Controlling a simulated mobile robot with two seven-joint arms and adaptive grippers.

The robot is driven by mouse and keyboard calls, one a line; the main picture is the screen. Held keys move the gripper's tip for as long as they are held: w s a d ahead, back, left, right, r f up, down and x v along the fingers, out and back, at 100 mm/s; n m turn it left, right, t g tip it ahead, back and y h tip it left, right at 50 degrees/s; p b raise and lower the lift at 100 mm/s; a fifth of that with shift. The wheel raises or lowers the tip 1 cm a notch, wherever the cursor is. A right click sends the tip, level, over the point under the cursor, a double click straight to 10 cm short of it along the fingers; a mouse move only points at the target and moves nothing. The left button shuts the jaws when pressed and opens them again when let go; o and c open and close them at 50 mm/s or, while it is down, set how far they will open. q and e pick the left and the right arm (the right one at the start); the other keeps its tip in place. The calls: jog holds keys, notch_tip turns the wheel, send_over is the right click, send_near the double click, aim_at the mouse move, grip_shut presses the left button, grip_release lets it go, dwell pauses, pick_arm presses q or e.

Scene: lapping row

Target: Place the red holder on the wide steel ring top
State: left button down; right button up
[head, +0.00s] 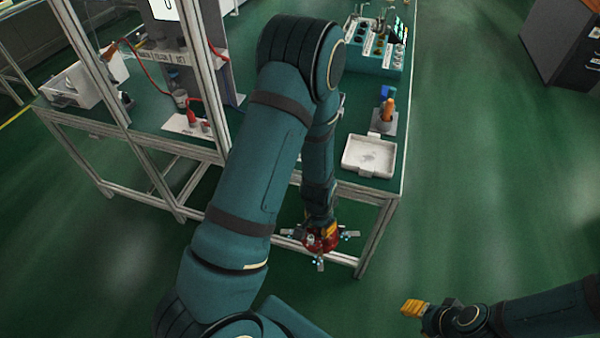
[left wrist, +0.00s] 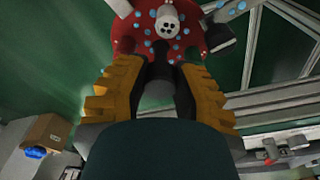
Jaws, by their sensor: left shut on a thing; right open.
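The red holder (head: 312,243) has metal arms sticking out around it and hangs below my left arm, in front of the bench's near edge. It also shows at the top of the left wrist view (left wrist: 186,42), with pale blue dots and a grey hub. My left gripper (head: 327,231) is shut on it; its yellow fingers flank dark pads in the left wrist view (left wrist: 160,85). My right gripper (head: 414,308), yellow-fingered, is open and empty over the floor at lower right. I cannot make out the wide steel ring top; my left arm covers the bench's middle.
A white tray (head: 369,170) sits on the bench's near right corner, with an orange-handled tool (head: 388,109) behind it. A teal control panel (head: 370,58) stands farther back. A framed enclosure and a white bin (head: 82,88) are at left.

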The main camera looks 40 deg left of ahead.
aim_at(329, 247)
pick_arm(q)
jog(key=d+f, duration=0.1)
jog(key=s+d+f+n, duration=0.1)
jog(key=d, duration=0.1)
jog(key=s+d+f+n, duration=0.1)
jog(key=shift+s+d, duration=0.25)
jog(key=shift+d, duration=0.15)
jog(key=shift+w, duration=0.1)
jog(key=shift+a, duration=0.1)
jog(key=shift+a, duration=0.1)
